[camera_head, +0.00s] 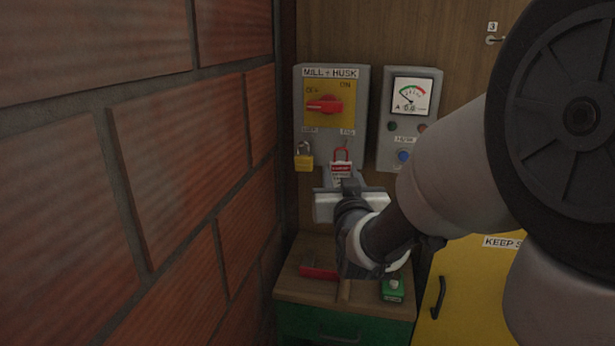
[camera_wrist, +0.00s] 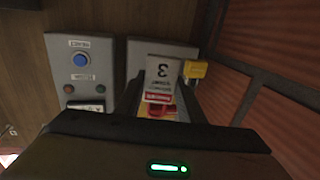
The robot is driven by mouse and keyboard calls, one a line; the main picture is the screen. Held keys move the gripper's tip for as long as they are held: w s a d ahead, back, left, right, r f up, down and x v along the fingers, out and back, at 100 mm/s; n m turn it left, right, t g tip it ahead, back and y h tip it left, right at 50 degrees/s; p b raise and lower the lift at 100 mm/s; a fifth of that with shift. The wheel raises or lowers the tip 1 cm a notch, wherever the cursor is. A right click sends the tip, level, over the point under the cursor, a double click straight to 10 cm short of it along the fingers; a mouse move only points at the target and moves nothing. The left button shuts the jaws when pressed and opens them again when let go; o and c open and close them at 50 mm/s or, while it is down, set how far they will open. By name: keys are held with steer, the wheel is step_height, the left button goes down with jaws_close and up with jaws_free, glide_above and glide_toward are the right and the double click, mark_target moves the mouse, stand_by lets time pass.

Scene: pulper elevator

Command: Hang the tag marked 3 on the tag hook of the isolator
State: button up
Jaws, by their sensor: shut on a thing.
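The isolator (camera_head: 297,115) is a grey box labelled MILL + HUSK on the back panel. Its red handle (camera_head: 324,105) sits on a yellow plate, pointing toward OFF. A yellow padlock (camera_head: 304,162) hangs at its lower left. The tag hook is at its lower right, under a small label (camera_head: 347,132). My gripper (camera_head: 341,182) is shut on the tag marked 3 (camera_wrist: 161,72), just below that hook. In the head view the tag (camera_head: 341,168) is upright with its red loop up near the hook; I cannot tell whether the loop is around it.
A meter box (camera_head: 380,140) stands close to the right of the isolator. A brick wall (camera_head: 190,170) is close on the left. Below, a small cabinet top (camera_head: 290,284) bears a red-headed hammer (camera_head: 319,272) and a green item (camera_head: 392,289). An upper right hook (camera_head: 493,40) is labelled 3.

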steer(key=shift+w+d+f+p, duration=0.1)
steer(key=shift+w+d+p, duration=0.2)
steer(key=shift+w, duration=0.5)
steer(key=shift+w+d+p, duration=0.25)
steer(key=shift+w+p, duration=0.1)
steer(key=shift+w, duration=0.5)
steer(key=shift+w+d+f+p, duration=0.1)
steer(key=shift+w+d+p, duration=0.2)
steer(key=shift+w, duration=0.5)
steer(key=shift+w+f+b, duration=0.2)
steer(key=shift+f+b, duration=0.15)
steer(key=shift+b, duration=0.15)
steer(key=shift+w+d+f+b, duration=0.1)
steer(key=shift+w+f+b, duration=0.2)
steer(key=shift+b, duration=0.45)
steer(key=shift+w+r, duration=0.1)
steer(key=shift+r, duration=0.05)
steer(key=o, duration=1.1)
